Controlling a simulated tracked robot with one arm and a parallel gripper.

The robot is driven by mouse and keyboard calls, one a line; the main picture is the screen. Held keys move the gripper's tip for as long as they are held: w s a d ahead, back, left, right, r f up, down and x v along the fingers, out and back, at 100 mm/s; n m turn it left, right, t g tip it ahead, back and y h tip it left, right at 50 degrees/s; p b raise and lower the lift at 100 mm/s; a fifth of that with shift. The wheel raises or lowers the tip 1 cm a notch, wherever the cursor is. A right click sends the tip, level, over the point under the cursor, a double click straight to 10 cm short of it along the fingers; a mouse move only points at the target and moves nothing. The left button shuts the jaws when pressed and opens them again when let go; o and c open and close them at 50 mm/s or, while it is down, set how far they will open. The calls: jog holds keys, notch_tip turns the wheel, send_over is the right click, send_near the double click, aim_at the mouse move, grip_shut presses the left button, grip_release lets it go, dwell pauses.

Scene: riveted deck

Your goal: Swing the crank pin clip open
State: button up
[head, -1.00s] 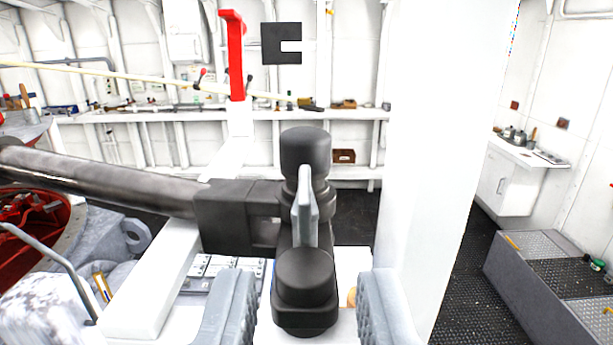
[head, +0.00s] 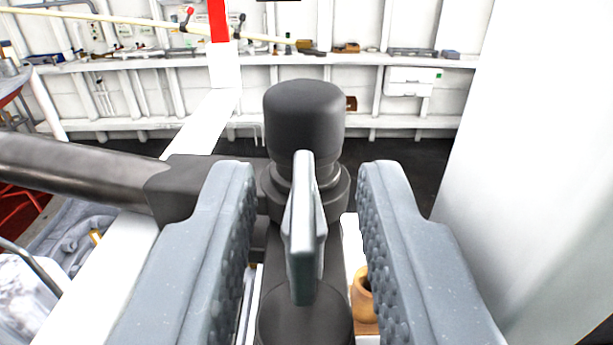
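The crank pin clip (head: 304,225) is a thin grey flat piece standing upright against a dark crank in the middle of the head view. Behind it rises the black rounded knob (head: 304,108) of the crank, and a dark shaft (head: 75,172) runs off to the left. My gripper (head: 306,180) is open, with one grey textured finger on each side of the clip. Clear gaps show between the clip and both fingers. The lower part of the crank is partly hidden behind the clip and fingers.
A white post (head: 500,130) stands close on the right. A white beam with a red upright (head: 219,22) is at left behind the shaft. A small wooden object (head: 362,298) sits low beside the right finger. Shelves (head: 160,62) line the far wall.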

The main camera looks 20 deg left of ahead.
jog(key=shift+w, duration=0.2)
grip_shut()
